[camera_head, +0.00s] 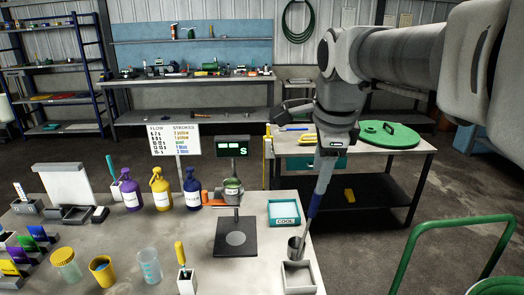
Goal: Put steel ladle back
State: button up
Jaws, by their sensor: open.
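My gripper (320,178) points down over the right edge of the near workbench, with its fingertips small and partly hidden in this view. It is open. A slim blue-grey handle (311,208) runs from just below the gripper down to a small steel cup (295,246); this looks like the steel ladle, tilted slightly. Whether the cup is the ladle's bowl or a holder around it is unclear. The top of the handle is at or between the fingers.
A square pale box (299,279) sits in front of the cup at the bench corner. A teal-rimmed COOL tray (285,211) and a dark scale-like stand (236,238) are to the left. Bottles stand further left. A green rail (413,243) rises at right. A second table (412,153) stands behind.

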jog(key=s+f+n, duration=0.4)
jog(key=s+n, duration=0.4)
jog(key=n, duration=0.1)
jog(key=s+f+n+t, duration=0.1)
jog(key=s+f+n, duration=0.3)
jog(key=s+n, duration=0.4)
jog(key=shift+s+d+f+n+t, duration=0.3)
jog(key=shift+s+d+f+n, duration=0.05)
jog(key=shift+n, duration=0.65)
